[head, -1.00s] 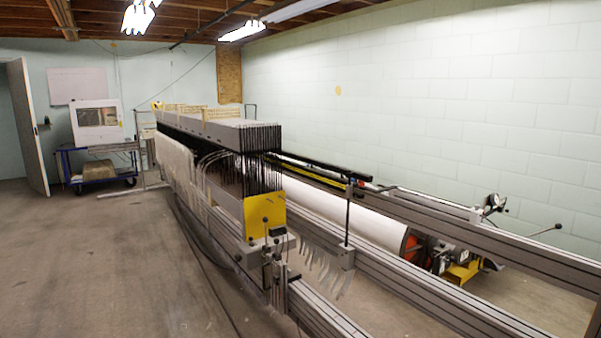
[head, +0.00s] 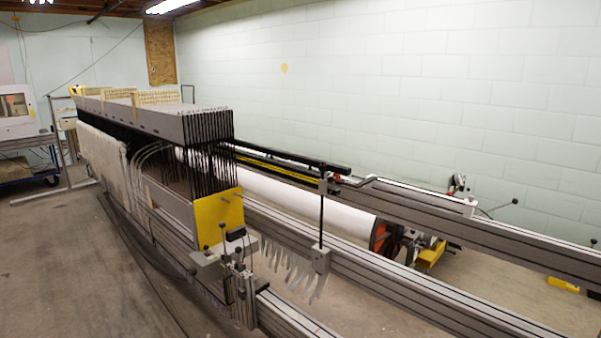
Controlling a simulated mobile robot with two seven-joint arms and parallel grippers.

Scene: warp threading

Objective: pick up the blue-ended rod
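I cannot make out a rod with a clearly blue end in the head view. A long dark bar (head: 290,158) lies along the far side of the machine, beside a yellow strip (head: 275,168); any blue on it is too small to tell. Neither of my grippers is in view.
A long warp-threading machine with a grey harness block (head: 160,120), a yellow plate (head: 218,212) and metal rails (head: 400,290) fills the middle. A white roller (head: 305,205) lies between the rails. Open floor (head: 60,260) is at the left. A blue cart (head: 30,170) stands far left.

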